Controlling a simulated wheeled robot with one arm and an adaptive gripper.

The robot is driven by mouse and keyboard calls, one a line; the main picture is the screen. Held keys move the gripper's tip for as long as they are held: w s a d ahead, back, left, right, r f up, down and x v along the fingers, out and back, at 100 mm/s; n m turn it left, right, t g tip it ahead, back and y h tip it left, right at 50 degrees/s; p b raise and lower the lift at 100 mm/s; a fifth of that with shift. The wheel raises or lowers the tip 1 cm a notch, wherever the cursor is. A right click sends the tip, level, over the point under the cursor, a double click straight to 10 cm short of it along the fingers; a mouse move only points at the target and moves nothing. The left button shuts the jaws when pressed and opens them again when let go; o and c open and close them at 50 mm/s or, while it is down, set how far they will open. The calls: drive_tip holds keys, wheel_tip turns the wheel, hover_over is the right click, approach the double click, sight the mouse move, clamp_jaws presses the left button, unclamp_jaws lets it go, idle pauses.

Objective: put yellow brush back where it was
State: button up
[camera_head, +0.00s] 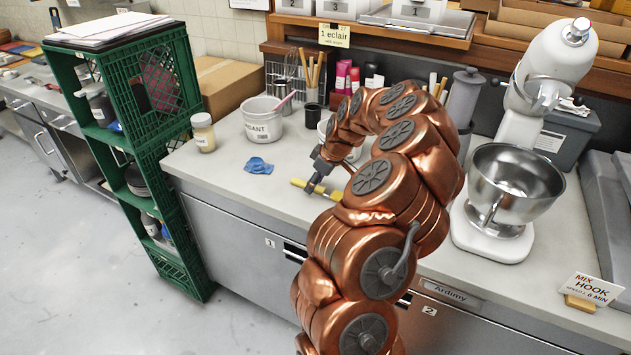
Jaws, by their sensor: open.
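A slim yellow thing, which looks like the yellow brush (331,193), lies on the pale worktop (235,190) near its front edge. My gripper (309,189) is open and low over it, pointing down, with its fingers crossing the yellow thing's left part. I cannot tell whether the fingers touch it. My copper arm comes up from the bottom middle, arches over the worktop and hides part of what is behind it. Its bristles cannot be made out at this size.
A crumpled blue cloth (258,165), a white bucket (263,122) with a pink handle in it and a lidded jar (203,133) stand to the left. A utensil holder (282,80) is behind. A stand mixer (515,190) is right. A green crate shelf (165,180) flanks the left.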

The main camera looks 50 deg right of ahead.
drive_tip(key=shift+r, duration=0.15)
drive_tip(key=b+v, duration=0.3)
drive_tip(key=v, duration=0.8)
drive_tip(key=shift+s+r, duration=0.15)
drive_tip(key=shift+r, duration=0.2)
drive_tip(key=s+a+r+n+g+y, duration=0.1)
drive_tip(key=a+r, duration=0.2)
drive_tip(key=a, duration=1)
drive_tip(key=a+r+n+g, duration=0.1)
drive_tip(key=a+r, duration=0.2)
drive_tip(key=a, duration=1)
drive_tip(key=s+a+f+m+g, duration=0.1)
drive_tip(key=s+a+f+g, duration=0.15)
drive_tip(key=s+a, duration=0.75)
drive_tip(key=s+a+f+m+g+h, duration=0.2)
drive_tip(key=s+f+m, duration=0.2)
drive_tip(key=s, duration=1)
wheel_tip(320, 180, down, 2)
drive_tip(key=shift+s+a+f, duration=0.2)
drive_tip(key=shift+s, duration=0.1)
